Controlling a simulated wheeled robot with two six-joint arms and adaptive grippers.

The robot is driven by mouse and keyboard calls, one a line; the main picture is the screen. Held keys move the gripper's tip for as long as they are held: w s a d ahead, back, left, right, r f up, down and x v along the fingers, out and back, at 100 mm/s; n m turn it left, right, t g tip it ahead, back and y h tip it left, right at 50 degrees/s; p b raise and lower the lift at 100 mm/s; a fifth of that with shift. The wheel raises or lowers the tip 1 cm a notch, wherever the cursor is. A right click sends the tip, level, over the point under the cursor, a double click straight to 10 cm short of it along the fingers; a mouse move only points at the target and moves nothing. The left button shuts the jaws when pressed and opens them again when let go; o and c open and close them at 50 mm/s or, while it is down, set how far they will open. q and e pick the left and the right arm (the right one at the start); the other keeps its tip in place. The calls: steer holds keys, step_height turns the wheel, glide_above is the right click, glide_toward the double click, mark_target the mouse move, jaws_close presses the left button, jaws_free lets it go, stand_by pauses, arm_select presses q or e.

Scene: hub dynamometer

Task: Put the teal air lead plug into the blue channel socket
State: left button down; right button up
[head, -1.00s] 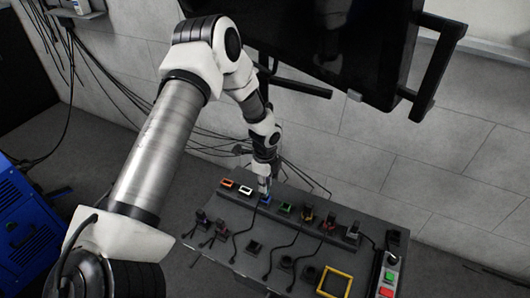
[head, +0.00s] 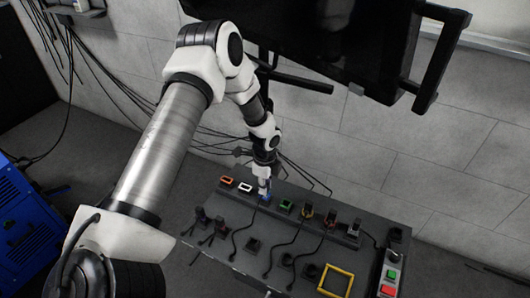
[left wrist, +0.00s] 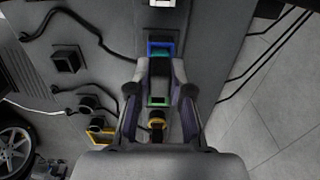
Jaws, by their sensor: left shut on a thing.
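The panel (head: 215,255) carries a row of framed sockets. The blue channel socket (left wrist: 161,46) shows just beyond my left fingertips in the left wrist view; in the head view its blue (head: 265,199) is right under my gripper. My left gripper also shows in the head view (head: 264,188). My right gripper is not in view.
White (head: 245,187) and orange (head: 227,181) sockets lie left of the blue one, a green socket (head: 286,205) right. Several black plugs and cables stand on the panel. A yellow frame (head: 335,281) and red and green buttons (head: 388,282) are at the right. A monitor (head: 330,45) hangs behind.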

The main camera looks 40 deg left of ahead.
arm_select(q)
steer(key=shift+f, duration=0.25)
steer(key=c, duration=1)
jaws_free()
step_height(320, 180, up, 12)
steer(key=shift+r, duration=0.1)
